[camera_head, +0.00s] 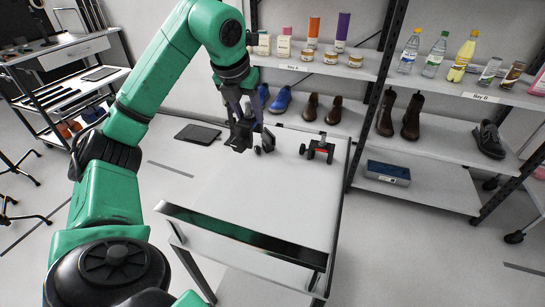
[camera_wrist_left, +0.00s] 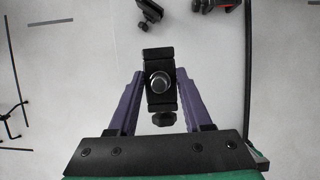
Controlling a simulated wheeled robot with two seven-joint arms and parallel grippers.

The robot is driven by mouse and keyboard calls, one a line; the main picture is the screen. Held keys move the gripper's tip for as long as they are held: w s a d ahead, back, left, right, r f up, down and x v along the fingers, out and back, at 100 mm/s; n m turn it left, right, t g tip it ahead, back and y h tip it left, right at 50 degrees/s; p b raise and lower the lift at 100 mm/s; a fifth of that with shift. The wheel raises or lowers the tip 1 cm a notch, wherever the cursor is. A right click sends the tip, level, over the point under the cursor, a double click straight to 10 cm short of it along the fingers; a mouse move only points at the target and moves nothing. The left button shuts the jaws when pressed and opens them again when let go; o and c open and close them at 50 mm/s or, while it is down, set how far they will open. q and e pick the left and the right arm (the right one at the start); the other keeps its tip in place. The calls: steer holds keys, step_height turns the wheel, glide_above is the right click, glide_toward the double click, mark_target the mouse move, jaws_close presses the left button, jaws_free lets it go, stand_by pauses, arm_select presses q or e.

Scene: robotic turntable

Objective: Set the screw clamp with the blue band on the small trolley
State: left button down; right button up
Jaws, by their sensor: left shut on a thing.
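My left gripper (camera_head: 243,132) is above the white table (camera_head: 225,190), its purple fingers shut on a black screw clamp (camera_wrist_left: 160,80). In the left wrist view the clamp sits between the fingers, its round screw end facing the camera and a knob below. No blue band shows on it from here. A second black clamp (camera_wrist_left: 148,12) lies just beyond on the table, and shows beside the gripper in the head view (camera_head: 266,139). A clamp with a red band (camera_head: 319,149) stands further right. I cannot tell for sure which thing is the small trolley. My right gripper is out of view.
A wheeled cart with shelves (camera_head: 72,90) stands at the left, beyond my arm. Shelving with bottles, jars and shoes (camera_head: 465,135) stands behind and to the right. A dark flat tablet-like thing (camera_head: 197,133) lies left of the gripper. The table's front half is bare.

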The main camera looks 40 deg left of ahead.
mark_target(237, 138)
arm_select(q)
steer(key=f+b, duration=0.2)
steer(key=f, duration=0.3)
steer(key=f+b, duration=0.2)
steer(key=f, duration=0.4)
steer(key=f+b, duration=0.3)
steer(key=f, duration=0.2)
steer(key=shift+s+f, duration=0.35)
steer(key=shift+w+f, duration=0.1)
steer(key=shift+c, duration=1.7)
jaws_free()
steer(key=p+v, duration=0.3)
steer(key=v, duration=0.9)
